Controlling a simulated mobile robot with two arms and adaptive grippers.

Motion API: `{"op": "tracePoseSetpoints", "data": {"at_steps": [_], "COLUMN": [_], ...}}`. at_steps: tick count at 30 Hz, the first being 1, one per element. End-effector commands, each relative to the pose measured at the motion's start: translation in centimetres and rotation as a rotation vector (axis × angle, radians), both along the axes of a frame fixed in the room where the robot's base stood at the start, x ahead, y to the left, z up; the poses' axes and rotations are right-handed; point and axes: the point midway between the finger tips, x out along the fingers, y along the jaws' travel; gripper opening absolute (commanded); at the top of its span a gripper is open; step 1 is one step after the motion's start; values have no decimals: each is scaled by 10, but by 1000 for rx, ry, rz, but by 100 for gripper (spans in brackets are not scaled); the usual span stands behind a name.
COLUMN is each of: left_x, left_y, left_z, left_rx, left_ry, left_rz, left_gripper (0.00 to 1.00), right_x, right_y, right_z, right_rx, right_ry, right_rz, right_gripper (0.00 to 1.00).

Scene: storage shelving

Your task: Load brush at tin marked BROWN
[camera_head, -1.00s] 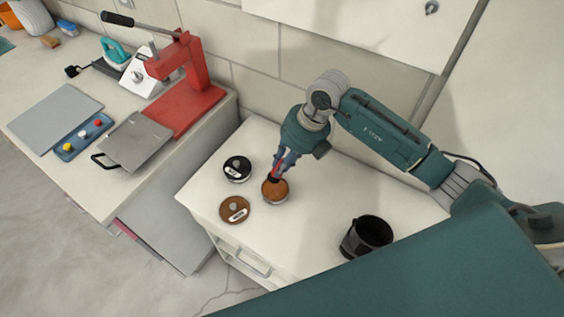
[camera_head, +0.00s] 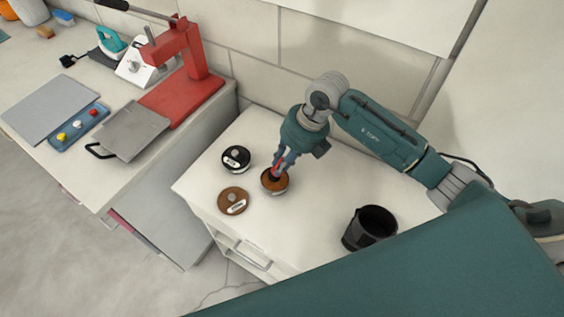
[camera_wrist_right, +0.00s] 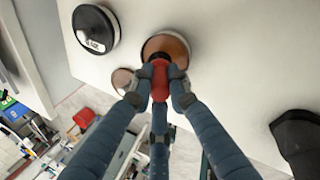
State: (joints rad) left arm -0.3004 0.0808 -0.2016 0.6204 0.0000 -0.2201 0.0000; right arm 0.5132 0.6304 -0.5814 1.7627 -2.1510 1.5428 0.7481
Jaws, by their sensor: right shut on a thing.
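My right gripper (camera_head: 280,167) is shut on the red-handled brush (camera_wrist_right: 159,82), which points down at the open tin of brown (camera_head: 268,189). In the right wrist view the tin (camera_wrist_right: 180,46) sits just beyond the brush. The brush's lower end is at the tin's opening; its bristles are hidden, so I cannot tell how deep they are. A brown lid with a pale label (camera_head: 233,201) lies beside the tin on the white cabinet top. A black-topped tin with a white label (camera_head: 236,159) stands behind and left. My left gripper is not in view.
A black pot (camera_head: 369,229) stands at the right of the cabinet top (camera_head: 300,222), with bare surface between it and the brown tin.

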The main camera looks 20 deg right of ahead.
Motion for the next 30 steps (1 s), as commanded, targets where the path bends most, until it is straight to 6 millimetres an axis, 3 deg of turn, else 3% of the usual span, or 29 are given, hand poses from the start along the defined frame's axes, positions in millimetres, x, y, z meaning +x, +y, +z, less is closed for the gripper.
{"op": "tracePoseSetpoints", "data": {"at_steps": [30], "left_x": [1], "left_y": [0], "left_z": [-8], "left_rx": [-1], "left_ry": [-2], "left_rz": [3], "left_gripper": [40], "right_x": [0], "right_y": [0], "right_z": [-10], "right_rx": [0], "right_ry": [0], "right_rz": [0], "right_gripper": [0]}}
